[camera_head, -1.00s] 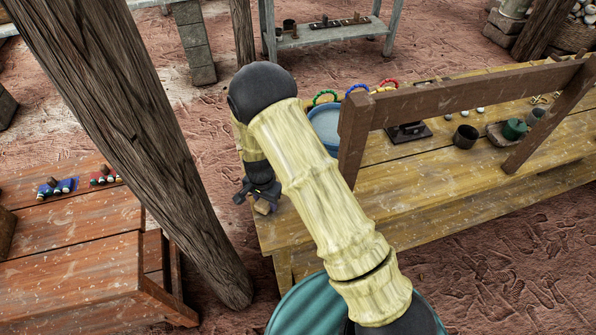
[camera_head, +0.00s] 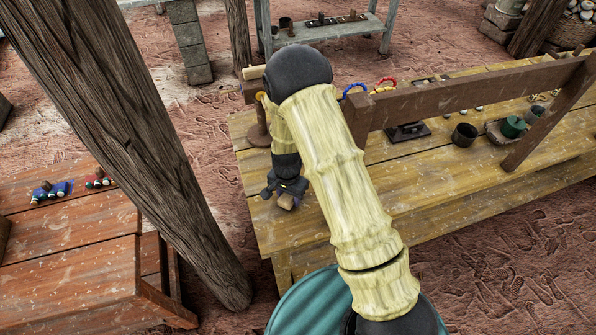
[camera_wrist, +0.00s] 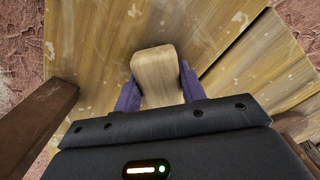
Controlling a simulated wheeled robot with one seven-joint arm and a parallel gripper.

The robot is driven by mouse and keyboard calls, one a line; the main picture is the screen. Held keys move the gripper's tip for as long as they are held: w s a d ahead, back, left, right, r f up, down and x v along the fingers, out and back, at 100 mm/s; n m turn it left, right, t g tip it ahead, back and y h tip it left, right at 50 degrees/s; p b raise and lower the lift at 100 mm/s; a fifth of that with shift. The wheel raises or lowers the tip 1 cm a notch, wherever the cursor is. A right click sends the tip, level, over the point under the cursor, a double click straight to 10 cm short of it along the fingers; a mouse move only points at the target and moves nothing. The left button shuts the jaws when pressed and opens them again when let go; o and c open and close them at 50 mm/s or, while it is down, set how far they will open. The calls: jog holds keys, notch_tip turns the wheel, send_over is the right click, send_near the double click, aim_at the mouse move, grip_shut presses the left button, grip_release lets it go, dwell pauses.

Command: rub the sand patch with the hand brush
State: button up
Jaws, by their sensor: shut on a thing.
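The hand brush (camera_wrist: 157,72) shows as a pale wooden block with rounded corners in the wrist view. My gripper (camera_wrist: 158,92) is shut on it, with a purple finger on each side. In the head view the gripper (camera_head: 286,188) holds the brush (camera_head: 286,201) over the left end of the long yellowish wooden table (camera_head: 420,210). Bristles are not visible, and I cannot tell whether the brush touches the table. I cannot make out a sand patch in either view; my arm covers part of the tabletop.
A brown wooden frame (camera_head: 470,95) stands across the table right of my arm. A brown stand (camera_head: 258,132) is at the table's left end. A thick post (camera_head: 130,150) leans at left, near a reddish table (camera_head: 70,240).

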jog(key=d, duration=0.3)
jog(key=shift+w+d, duration=0.1)
jog(key=shift+w, duration=0.25)
jog(key=shift+r+p, duration=0.35)
jog(key=shift+p, duration=0.05)
notch_tip(320, 180, up, 2)
jog(key=shift+w+r+p, duration=0.15)
jog(key=shift+p, duration=0.15)
jog(key=shift+s+r+p, duration=0.25)
jog(key=shift+r+p, duration=0.3)
jog(key=shift+r, duration=0.15)
jog(key=shift+w+r+p, duration=0.15)
jog(key=shift+r+p, duration=0.45)
jog(key=shift+r, duration=0.1)
notch_tip(320, 180, up, 3)
jog(key=shift+f+p, duration=0.2)
jog(key=shift+p, duration=0.7)
jog(key=shift+a, duration=0.2)
